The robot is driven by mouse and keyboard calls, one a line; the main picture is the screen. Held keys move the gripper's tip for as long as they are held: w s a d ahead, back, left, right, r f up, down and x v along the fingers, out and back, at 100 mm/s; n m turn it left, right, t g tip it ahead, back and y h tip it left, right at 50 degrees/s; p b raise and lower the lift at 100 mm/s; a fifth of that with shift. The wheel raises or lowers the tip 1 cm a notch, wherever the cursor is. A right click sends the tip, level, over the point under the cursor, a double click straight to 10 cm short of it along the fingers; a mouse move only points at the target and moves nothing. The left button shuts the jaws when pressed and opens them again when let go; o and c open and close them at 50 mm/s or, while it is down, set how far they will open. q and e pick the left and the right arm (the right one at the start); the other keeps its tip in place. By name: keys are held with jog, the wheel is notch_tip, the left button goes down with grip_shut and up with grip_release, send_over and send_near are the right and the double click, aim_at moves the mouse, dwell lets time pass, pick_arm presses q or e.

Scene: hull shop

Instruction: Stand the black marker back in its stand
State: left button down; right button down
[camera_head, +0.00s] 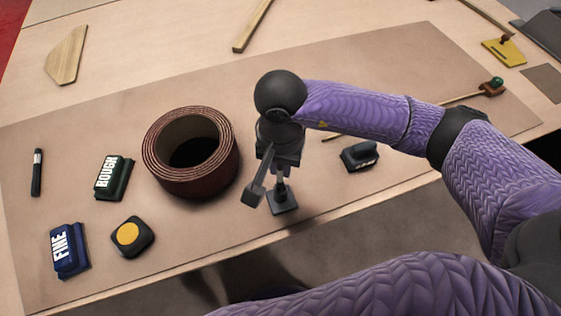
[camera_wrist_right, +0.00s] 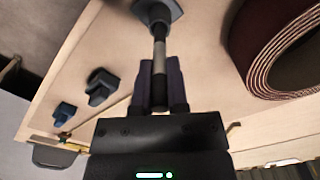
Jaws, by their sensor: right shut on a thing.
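My right gripper (camera_head: 280,166) points down near the front edge of the mat and is shut on the black marker (camera_wrist_right: 158,45), a slim upright shaft with a grey band. In the wrist view the right gripper's fingers (camera_wrist_right: 159,85) close around its dark upper part. The small dark stand (camera_head: 283,204) is directly below, and it also shows at the top of the wrist view (camera_wrist_right: 150,9). The marker's lower end meets the stand; I cannot tell how deep it sits or whether it is released from weight. My left gripper is not in view.
A coiled brown roll (camera_head: 190,155) stands just left of the gripper. A ROUGH block (camera_head: 113,178), a FINE block (camera_head: 69,250), a yellow-topped square (camera_head: 132,237) and a dark pen-like thing (camera_head: 37,172) lie farther left. A small dark block (camera_head: 359,156) is to the right.

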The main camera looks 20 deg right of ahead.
jog(key=shift+f+b, duration=0.2)
jog(key=shift+b, duration=0.15)
dwell(0.3)
jog(key=c, duration=0.6)
grip_release()
jog(key=shift+o, duration=0.2)
